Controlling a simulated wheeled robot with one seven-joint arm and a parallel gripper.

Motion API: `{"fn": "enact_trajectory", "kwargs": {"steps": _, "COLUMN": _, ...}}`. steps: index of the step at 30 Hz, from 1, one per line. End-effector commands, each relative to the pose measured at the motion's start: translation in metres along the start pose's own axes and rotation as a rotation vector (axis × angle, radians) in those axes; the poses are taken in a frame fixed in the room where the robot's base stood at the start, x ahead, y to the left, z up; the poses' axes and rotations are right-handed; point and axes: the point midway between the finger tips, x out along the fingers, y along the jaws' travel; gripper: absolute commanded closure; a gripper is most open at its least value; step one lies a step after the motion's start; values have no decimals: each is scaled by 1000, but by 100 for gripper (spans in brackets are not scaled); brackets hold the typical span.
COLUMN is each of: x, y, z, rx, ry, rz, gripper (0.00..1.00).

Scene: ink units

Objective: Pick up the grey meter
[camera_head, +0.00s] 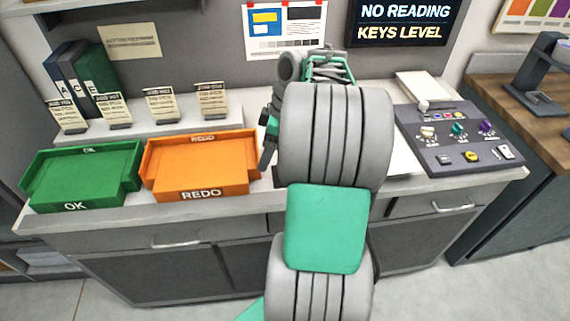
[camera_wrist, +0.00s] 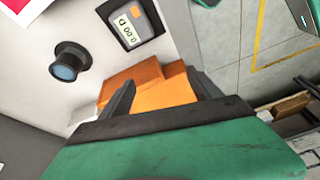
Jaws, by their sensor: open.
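The grey meter (camera_wrist: 131,24) shows at the top of the wrist view. It has a dark grey case, a pale display with digits and an orange patch. In the head view my arm covers the middle of the worktop and hides the meter.
The orange REDO tray (camera_head: 200,190) and green OK tray (camera_head: 75,203) stand at the left. A dark cylinder with a bluish top (camera_wrist: 69,61) stands left of the meter. A control panel (camera_head: 461,167) with knobs is at the right. Several small cards stand behind the trays.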

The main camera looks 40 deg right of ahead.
Motion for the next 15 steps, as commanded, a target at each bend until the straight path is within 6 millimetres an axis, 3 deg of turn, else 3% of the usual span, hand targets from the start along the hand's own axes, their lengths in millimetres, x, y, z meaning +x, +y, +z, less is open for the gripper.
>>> {"fn": "enact_trajectory", "kwargs": {"steps": 1, "x": -8, "y": 17, "z": 30, "rx": -50, "ry": 20, "rz": -12, "gripper": 27}}
{"fn": "enact_trajectory", "kwargs": {"steps": 3, "x": -14, "y": 29, "z": 61, "rx": -135, "ry": 44, "rz": -19, "gripper": 27}}
{"fn": "enact_trajectory", "kwargs": {"steps": 6, "x": -16, "y": 36, "z": 85, "rx": -206, "ry": 62, "rz": -21, "gripper": 27}}
{"fn": "enact_trajectory", "kwargs": {"steps": 15, "x": 23, "y": 32, "z": 85, "rx": -221, "ry": 66, "rz": -21, "gripper": 27}}
